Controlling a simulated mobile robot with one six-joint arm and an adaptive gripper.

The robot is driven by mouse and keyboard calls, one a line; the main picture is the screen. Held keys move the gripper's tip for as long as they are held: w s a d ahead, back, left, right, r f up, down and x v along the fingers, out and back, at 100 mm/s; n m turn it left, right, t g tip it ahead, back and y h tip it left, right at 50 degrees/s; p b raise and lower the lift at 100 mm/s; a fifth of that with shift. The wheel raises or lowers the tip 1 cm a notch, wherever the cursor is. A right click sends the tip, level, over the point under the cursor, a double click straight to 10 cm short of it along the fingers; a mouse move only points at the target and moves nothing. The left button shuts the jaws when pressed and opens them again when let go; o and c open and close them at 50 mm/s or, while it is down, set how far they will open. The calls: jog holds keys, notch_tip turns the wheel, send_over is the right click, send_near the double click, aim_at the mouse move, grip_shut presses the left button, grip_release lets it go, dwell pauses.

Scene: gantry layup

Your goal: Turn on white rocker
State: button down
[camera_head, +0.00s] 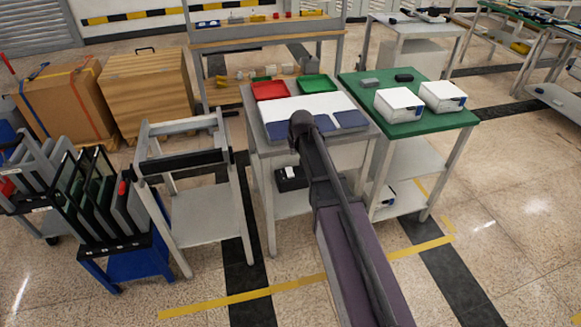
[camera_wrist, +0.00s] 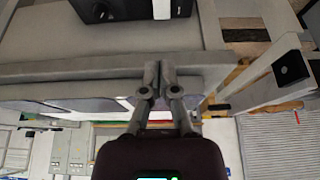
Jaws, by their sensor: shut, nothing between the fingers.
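I cannot make out a white rocker for certain in either view. A black box (camera_head: 291,179) with a small pale patch on it sits on the lower shelf of the grey table; whether that patch is a rocker is too small to tell. A dark box (camera_wrist: 125,8) shows at the top edge of the wrist view, partly cut off. My gripper (camera_wrist: 152,72) is shut and empty, its fingertips together in front of the table's grey front edge (camera_wrist: 60,70). In the head view my arm reaches toward this table, and the gripper cannot be made out.
The grey table (camera_head: 258,147) holds red (camera_head: 270,90) and green (camera_head: 313,84) trays, a white sheet (camera_head: 300,106) and blue pads (camera_head: 350,119). A green-topped table (camera_head: 405,129) with white boxes (camera_head: 398,104) adjoins it right. An empty grey frame stand (camera_head: 205,205) is left.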

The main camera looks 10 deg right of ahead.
aim_at(290, 169)
jog(key=shift+f, duration=0.2)
jog(key=b+x, duration=1.3)
jog(key=shift+w+f, duration=0.15)
jog(key=shift+f, duration=0.15)
dwell(0.5)
dwell(0.5)
